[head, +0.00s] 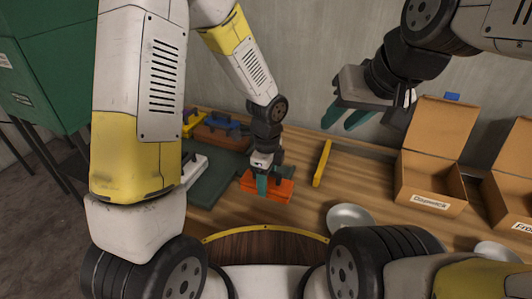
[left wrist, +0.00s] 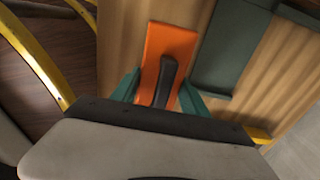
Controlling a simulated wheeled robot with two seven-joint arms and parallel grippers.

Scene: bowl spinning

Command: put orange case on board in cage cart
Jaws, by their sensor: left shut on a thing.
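The orange case (head: 280,192) with a dark handle lies on the wooden table; the left wrist view shows it too (left wrist: 168,48). My left gripper (head: 262,184) is shut on it from above, with teal fingers on either side in the left wrist view (left wrist: 158,92). I cannot tell whether the case is lifted. A dark wooden board (head: 265,248) inside a curved yellow rail (head: 265,228) is near me at the bottom, perhaps the cage cart; my arms hide much of it. My right gripper (head: 346,117) is raised at upper right, open and empty.
A dark green tray (head: 220,182) lies left of the case. Blue-handled and yellow items (head: 215,130) stand behind it. A yellow bar (head: 322,163), metal bowls (head: 349,216) and open cardboard boxes (head: 430,183) are to the right. A green cabinet (head: 48,60) stands at left.

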